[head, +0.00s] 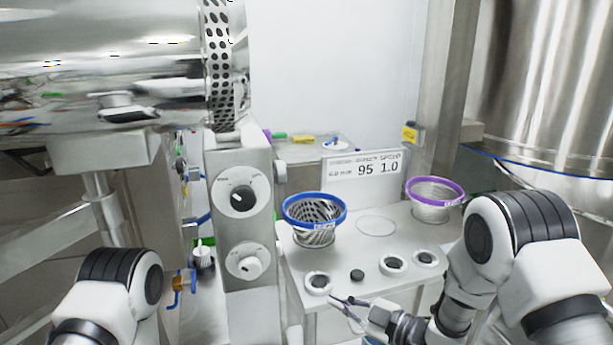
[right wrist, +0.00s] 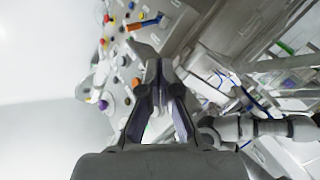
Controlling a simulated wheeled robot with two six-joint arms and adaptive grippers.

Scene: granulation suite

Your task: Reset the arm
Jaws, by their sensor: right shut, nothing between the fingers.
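My right gripper (head: 345,302) is above the front edge of the steel table, close to the small round fittings there. It is shut with nothing held. In the right wrist view its dark fingers (right wrist: 160,72) point away from the camera, toward a tilted, distant scene. My right arm comes in from the right edge of the head view. My left arm shows only as a white and black joint at the lower left of the head view, and its gripper is out of sight.
On the table (head: 350,262), a blue-rimmed perforated basket (head: 314,212) stands left and a purple-rimmed one (head: 435,196) right. A display sign (head: 362,174) stands behind them. Several round fittings, including a white-ringed one (head: 319,282), line the front. A dial panel (head: 240,215) stands left.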

